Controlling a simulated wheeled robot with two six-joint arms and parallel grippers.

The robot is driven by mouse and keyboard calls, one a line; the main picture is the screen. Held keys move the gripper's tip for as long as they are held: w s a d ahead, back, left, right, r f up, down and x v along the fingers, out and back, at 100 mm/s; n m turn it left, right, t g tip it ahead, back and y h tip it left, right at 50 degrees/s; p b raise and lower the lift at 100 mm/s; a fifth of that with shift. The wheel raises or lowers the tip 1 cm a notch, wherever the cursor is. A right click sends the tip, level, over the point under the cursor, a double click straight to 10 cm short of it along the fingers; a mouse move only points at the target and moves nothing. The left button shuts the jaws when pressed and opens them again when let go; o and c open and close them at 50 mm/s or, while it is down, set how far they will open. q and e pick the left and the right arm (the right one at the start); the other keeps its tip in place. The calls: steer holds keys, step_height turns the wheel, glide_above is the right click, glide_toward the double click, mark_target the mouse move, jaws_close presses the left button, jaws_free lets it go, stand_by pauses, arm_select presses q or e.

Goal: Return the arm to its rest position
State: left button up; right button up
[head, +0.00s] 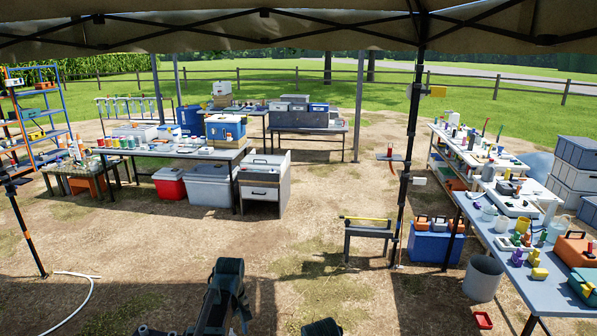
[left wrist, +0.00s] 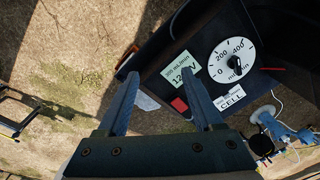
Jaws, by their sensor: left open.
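My left gripper (left wrist: 160,82) is open in the left wrist view, with its two dark fingers apart and nothing between them. Beyond the fingertips is a dark control box (left wrist: 215,30) with a white dial (left wrist: 232,57) marked 0, 200 and 400 and a black knob. A pale green display (left wrist: 182,72) reads 300 mL/min and about 12 V. A red square (left wrist: 179,104) and a CELL label (left wrist: 229,101) are below it. Whether a finger touches the box is unclear. Dark parts of my arm show at the bottom of the head view. My right gripper is not visible.
A laden table (head: 490,236) stands at the right, with a grey bucket (head: 482,277) beside it. A low stand (head: 368,232) and a canopy post (head: 405,170) are ahead. More tables stand at the back left. The dirt ground in the middle is mostly open.

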arm_select(q)
steer(key=s+d+m, duration=0.6)
steer(key=s, duration=0.3)
steer(key=s+d+f+m+b, duration=0.1)
steer(key=s+d+m, duration=0.5)
steer(key=s, duration=0.4)
steer(key=shift+d+y, duration=0.3)
steer(key=shift+d, duration=0.15)
steer(key=shift+w+f, duration=0.1)
